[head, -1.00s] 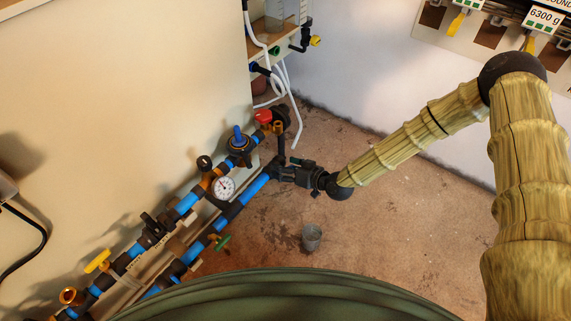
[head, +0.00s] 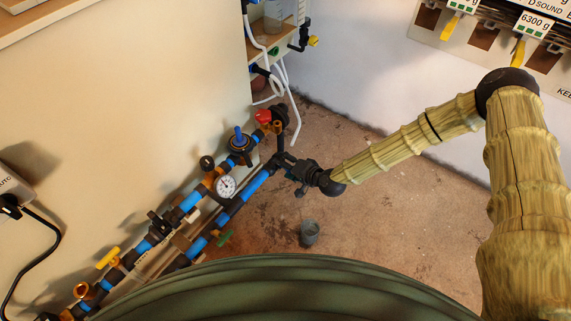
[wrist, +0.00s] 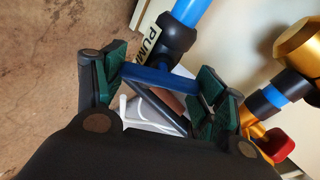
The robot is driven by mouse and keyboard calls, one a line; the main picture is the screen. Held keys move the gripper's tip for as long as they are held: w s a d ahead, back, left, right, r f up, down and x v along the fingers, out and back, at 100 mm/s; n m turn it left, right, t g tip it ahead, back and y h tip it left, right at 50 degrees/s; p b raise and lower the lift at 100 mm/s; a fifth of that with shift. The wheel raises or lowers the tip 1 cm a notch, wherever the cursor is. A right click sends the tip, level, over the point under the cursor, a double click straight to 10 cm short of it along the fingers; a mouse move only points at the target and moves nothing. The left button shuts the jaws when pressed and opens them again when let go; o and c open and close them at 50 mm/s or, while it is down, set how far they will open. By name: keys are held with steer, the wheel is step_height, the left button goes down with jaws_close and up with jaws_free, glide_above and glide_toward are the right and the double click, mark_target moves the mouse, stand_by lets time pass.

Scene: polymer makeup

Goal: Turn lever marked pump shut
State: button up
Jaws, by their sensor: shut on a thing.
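In the wrist view a dark blue lever (wrist: 158,78) lies between the green pads of my gripper (wrist: 163,84), which is shut on it. The lever looks roughly crosswise to the bright blue pipe (wrist: 190,10) behind it. A white label (wrist: 150,42) reading "PUM", with the rest cut off, is beside the black fitting (wrist: 176,42). In the head view my gripper (head: 285,163) is at the upper end of the lower blue pipe (head: 255,183); the held lever is hidden there.
Close by are a red handle (head: 263,116), a blue-handled valve (head: 239,138) and a gauge (head: 226,186). Green (head: 224,238) and yellow (head: 108,257) handles sit farther down the pipes. A grey cup (head: 309,233) stands on open floor. White hoses (head: 291,110) hang behind.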

steer(key=shift+d+f+m+h, duration=0.1)
steer(key=shift+m+h, duration=0.2)
steer(key=shift+m, duration=0.9)
steer(key=o, duration=1)
steer(key=v, duration=1.2)
